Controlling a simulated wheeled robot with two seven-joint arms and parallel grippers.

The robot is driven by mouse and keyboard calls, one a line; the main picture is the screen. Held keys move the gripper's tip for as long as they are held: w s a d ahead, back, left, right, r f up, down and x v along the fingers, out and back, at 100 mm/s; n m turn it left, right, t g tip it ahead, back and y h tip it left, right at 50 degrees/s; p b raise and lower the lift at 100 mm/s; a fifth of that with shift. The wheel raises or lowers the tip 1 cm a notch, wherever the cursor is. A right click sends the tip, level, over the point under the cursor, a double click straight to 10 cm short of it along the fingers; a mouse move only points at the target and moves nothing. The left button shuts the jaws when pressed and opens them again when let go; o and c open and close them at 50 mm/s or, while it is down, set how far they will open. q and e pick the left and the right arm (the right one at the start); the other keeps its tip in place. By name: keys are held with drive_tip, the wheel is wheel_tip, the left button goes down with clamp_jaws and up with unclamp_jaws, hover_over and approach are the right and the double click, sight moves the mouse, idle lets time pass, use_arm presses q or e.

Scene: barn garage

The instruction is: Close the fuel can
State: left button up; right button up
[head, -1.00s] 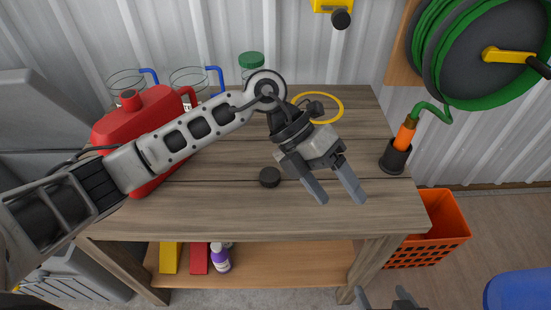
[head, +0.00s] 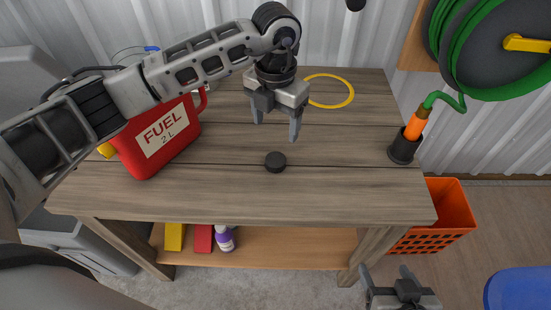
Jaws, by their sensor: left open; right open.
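A small round black cap (head: 275,162) lies on the bench, right of the can. My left gripper (head: 277,130) is open and empty, pointing down above and just behind the cap, apart from it. My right gripper (head: 390,273) is open and empty, low in front of the bench's right part, away from the can and cap.
A yellow ring (head: 345,92) lies at the back of the bench. A black holder with an orange nozzle (head: 413,128) stands at the right edge, its green hose leading to a wall reel (head: 490,50). An orange basket (head: 445,215) sits on the floor. The bench's front right is clear.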

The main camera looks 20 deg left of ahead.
use_arm(q)
hover_over(276, 160)
wheel_tip(276, 160, down, 6)
drive_tip(key=shift+w, duration=0.1)
drive_tip(key=shift+f+p, duration=0.65)
drive_tip(key=shift+f, duration=1.95)
drive_tip(key=c, duration=1)
